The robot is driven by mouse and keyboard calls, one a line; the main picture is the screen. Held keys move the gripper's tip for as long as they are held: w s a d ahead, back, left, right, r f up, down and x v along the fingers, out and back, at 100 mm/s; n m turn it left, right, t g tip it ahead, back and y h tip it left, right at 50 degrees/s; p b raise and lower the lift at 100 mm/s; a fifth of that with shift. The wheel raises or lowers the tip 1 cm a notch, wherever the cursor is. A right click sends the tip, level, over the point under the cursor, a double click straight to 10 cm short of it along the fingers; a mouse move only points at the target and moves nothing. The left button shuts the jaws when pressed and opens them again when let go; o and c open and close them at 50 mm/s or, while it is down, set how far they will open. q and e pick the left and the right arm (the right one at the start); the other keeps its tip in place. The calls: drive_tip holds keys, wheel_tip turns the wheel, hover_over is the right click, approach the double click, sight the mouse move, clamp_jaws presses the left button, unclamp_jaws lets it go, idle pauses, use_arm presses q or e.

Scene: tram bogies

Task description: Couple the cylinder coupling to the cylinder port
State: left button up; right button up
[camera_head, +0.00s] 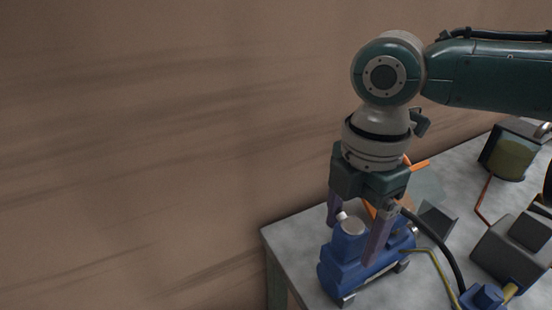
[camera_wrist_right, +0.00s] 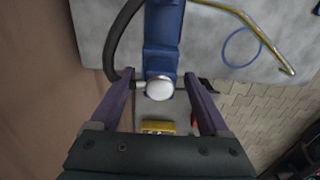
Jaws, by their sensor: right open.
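A blue cylinder unit (camera_head: 352,262) with a round silver cap (camera_head: 351,225) stands on the grey table below my right gripper (camera_head: 353,240). The gripper points down, open, with its two purple fingers on either side of the cap. The wrist view shows the silver cap (camera_wrist_right: 160,88) between the spread fingers, with the blue body (camera_wrist_right: 163,45) beyond it. A black hose (camera_head: 440,243) runs from a fitting beside the near finger; it also shows in the wrist view (camera_wrist_right: 118,40). I cannot tell which fitting is the coupling and which the port. My left gripper is out of view.
The grey table (camera_head: 300,235) also carries dark boxy parts (camera_head: 515,248), a greenish unit (camera_head: 509,153), orange pipes (camera_head: 482,203) and a yellow hose (camera_head: 433,262). A brown wall (camera_head: 150,130) fills the left. A brass-coloured block (camera_wrist_right: 158,127) shows near the gripper base.

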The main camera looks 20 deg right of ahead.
wheel_tip(320, 180, up, 8)
drive_tip(key=shift+w+r+p, duration=0.1)
drive_tip(key=shift+r+p, duration=0.15)
drive_tip(key=shift+p, duration=0.45)
drive_tip(key=shift+r, duration=0.65)
